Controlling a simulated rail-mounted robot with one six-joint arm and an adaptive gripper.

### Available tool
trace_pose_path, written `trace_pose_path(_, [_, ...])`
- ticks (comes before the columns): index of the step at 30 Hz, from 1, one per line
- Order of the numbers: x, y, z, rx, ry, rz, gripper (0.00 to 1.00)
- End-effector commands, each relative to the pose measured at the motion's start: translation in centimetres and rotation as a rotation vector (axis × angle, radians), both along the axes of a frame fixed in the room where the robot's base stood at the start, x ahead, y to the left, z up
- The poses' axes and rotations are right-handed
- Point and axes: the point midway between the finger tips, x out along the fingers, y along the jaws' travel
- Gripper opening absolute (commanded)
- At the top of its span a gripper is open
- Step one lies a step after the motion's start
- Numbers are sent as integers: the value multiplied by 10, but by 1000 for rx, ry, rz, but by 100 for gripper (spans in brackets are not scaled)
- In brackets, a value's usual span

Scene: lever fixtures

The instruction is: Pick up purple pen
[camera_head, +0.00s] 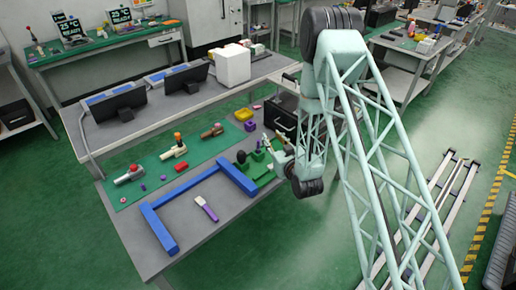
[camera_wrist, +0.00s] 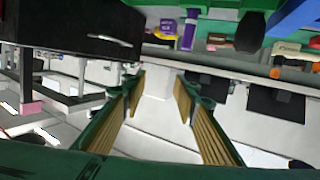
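A slim purple and white object (camera_head: 206,208), the most pen-like thing I see, lies flat on the grey table inside the blue frame. My gripper (camera_head: 277,148) is above the table's right end, beside the green fixture, well apart from this object. In the wrist view my gripper (camera_wrist: 164,82) is open, with nothing between its ribbed fingers. The wrist view looks upside down. An upright purple piece (camera_wrist: 188,32) shows at its top; I cannot tell whether it is a pen.
The blue frame (camera_head: 157,228) surrounds part of the front table. A purple block (camera_head: 250,126) is near the black drawer box (camera_head: 280,112), which also shows in the wrist view (camera_wrist: 75,28). Monitors (camera_head: 185,78) stand behind.

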Motion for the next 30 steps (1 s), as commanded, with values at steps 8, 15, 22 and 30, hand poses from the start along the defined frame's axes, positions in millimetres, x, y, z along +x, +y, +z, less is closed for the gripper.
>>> trace_pose_path(8, [-20,8,-33,37,-50,14,28])
trace_pose_path(15, [-42,13,-58,72,-95,25,28])
trace_pose_path(22, [-60,15,-74,100,-130,29,28])
trace_pose_path(30, [-69,15,-81,114,-149,30,28])
